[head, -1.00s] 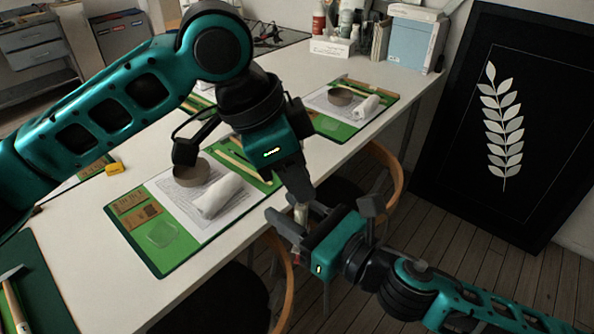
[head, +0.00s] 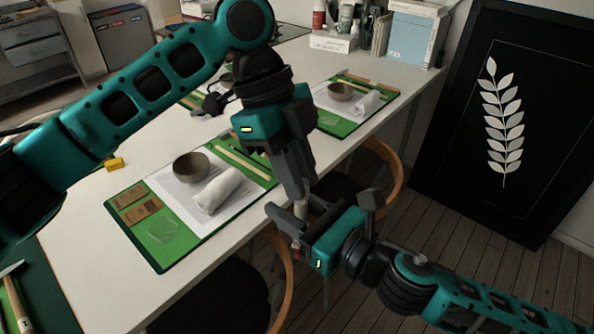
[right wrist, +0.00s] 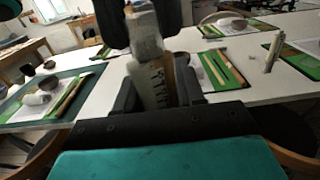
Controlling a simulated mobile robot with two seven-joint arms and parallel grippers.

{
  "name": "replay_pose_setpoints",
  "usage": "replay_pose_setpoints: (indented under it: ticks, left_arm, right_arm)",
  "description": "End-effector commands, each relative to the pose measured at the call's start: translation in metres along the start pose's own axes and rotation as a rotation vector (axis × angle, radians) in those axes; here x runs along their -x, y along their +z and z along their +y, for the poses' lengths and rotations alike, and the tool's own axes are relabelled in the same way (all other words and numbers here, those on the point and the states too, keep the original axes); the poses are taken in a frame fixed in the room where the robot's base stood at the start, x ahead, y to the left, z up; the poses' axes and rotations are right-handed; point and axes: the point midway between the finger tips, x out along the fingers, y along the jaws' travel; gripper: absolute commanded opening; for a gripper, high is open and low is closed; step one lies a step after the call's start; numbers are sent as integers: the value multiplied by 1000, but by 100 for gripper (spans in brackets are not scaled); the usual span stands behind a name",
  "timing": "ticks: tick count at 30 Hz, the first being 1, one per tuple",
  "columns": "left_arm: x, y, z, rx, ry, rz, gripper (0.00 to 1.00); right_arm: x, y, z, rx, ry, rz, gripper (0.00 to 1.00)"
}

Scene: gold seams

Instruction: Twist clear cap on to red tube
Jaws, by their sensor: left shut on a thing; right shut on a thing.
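The red tube (head: 296,252) shows as a small reddish end below my right gripper (head: 291,216) in the head view, beyond the table's front edge. My right gripper is shut on it. In the right wrist view the tube (right wrist: 150,75) stands roughly upright between my right fingers, pale grey with dark print. My left gripper (head: 302,192) points down just above my right gripper and is shut at the tube's top. In the right wrist view its dark fingers (right wrist: 142,22) flank a pale piece there. The clear cap cannot be made out apart from the fingers.
The white table (head: 105,215) carries a green mat (head: 150,258) with a brown bowl (head: 190,168), a rolled white cloth (head: 217,190) and wooden sticks. A yellow block (head: 115,164) lies near the left. A wooden chair (head: 285,290) stands below the grippers. A black framed leaf picture (head: 505,130) leans at right.

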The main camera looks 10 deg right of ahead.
Motion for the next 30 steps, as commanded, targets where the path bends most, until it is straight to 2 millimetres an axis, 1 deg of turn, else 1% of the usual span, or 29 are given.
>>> replay_pose_setpoints:
  ticks: [6,12,17,18,26,30]
  left_arm:
    - [0,-2,-4,-368,154,0,0]
    - [0,-2,-5,-668,278,-5,0]
    - [-1,-2,-4,-667,274,-1,0]
    - [-1,-2,-4,-667,273,-1,25]
    - [-1,-2,-4,-666,273,-1,50]
    - [-1,-2,-4,-665,273,-1,51]
  right_arm:
    - [0,0,0,0,1,0,0]
    - [0,0,0,0,1,0,0]
    - [0,0,0,0,1,0,0]
    - [0,0,0,0,1,0,0]
    - [0,0,0,0,1,0,0]
    - [0,0,0,0,1,0,0]
